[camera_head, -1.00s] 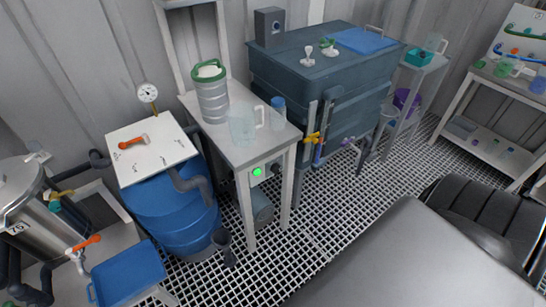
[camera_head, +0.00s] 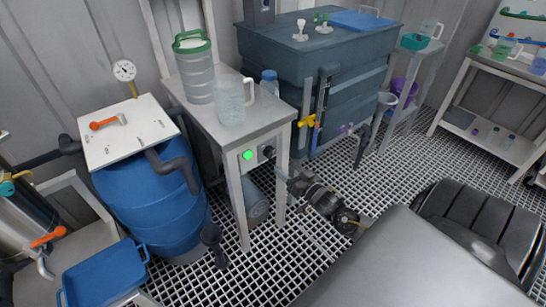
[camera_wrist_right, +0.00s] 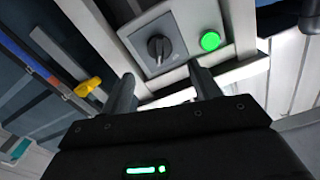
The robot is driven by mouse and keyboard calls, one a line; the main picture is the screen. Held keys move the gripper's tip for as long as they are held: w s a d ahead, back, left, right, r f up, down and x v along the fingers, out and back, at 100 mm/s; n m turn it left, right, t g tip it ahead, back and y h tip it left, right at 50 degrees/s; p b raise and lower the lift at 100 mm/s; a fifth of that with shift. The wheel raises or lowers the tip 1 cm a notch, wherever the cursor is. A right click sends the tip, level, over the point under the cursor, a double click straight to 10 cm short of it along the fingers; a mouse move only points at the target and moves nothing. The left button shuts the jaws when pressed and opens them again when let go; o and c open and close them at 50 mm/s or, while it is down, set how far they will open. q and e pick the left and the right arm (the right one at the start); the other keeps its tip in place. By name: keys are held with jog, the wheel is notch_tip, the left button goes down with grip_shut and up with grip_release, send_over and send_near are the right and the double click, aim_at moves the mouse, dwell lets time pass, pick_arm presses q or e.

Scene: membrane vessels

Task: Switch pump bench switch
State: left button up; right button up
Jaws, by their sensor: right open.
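The pump bench (camera_head: 222,128) is a light grey table with a panel under its front edge. The panel carries a lit green lamp (camera_head: 247,155) and a black rotary switch (camera_head: 268,152). In the right wrist view the switch (camera_wrist_right: 159,48) is a black knob on a grey plate, with the green lamp (camera_wrist_right: 210,41) to its right. My left gripper is not in view.
A ribbed canister (camera_head: 196,75) and a clear jug (camera_head: 231,102) stand on the bench. A blue barrel (camera_head: 150,205) is to the left. A dark tank (camera_head: 290,60) with a yellow valve (camera_head: 306,121) is to the right.

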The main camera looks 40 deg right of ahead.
aim_at(272, 155)
jog(key=w, duration=0.7)
jog(key=shift+w+d, duration=0.1)
jog(key=shift+w, duration=0.2)
jog(key=shift+w+b, duration=0.3)
jog(key=shift+w, duration=0.4)
jog(key=c, duration=1)
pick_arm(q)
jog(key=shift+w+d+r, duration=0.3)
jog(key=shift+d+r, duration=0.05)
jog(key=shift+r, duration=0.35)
pick_arm(e)
jog(key=shift+o, duration=0.2)
